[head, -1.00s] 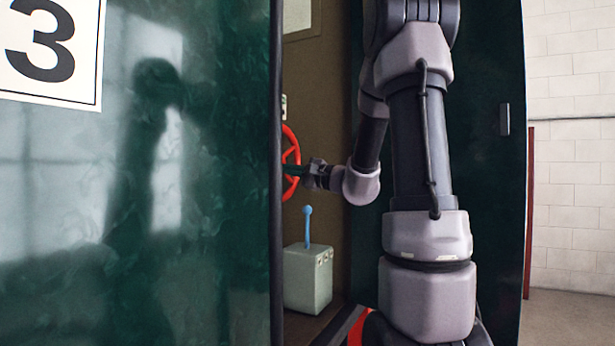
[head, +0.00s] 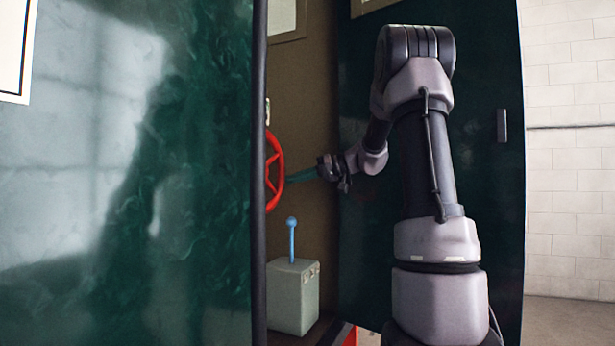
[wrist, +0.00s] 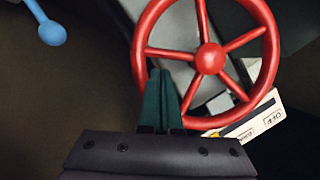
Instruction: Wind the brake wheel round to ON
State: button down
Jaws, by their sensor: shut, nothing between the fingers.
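The red brake wheel (head: 275,170) shows in part inside the doorway in the head view, cut off by the door edge on its left. In the wrist view the whole red wheel with its spokes and hub (wrist: 210,58) is seen. A pale label plate (wrist: 258,118) with dark lettering, one word seeming to read OFF, lies partly behind the wheel's lower right. My gripper (wrist: 165,75) is shut and empty, its green fingers overlapping the wheel's left rim in the wrist view. In the head view the fingertips (head: 292,176) are close to the wheel's right side; I cannot tell whether they touch.
A blue-knobbed lever (head: 292,232) stands on a grey-green box (head: 292,295) below the wheel; its knob also shows in the wrist view (wrist: 52,33). A dark green panel (head: 130,200) blocks the left, and another green panel (head: 480,180) stands behind my arm.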

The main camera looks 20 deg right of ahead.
jog(key=x, duration=0.3)
jog(key=shift+w+a, duration=0.15)
jog(key=shift+a, duration=0.1)
jog(key=shift+s+a+f+m+y, duration=0.2)
jog(key=shift+f+m+y, duration=0.1)
jog(key=shift+f+m, duration=0.3)
dwell(0.4)
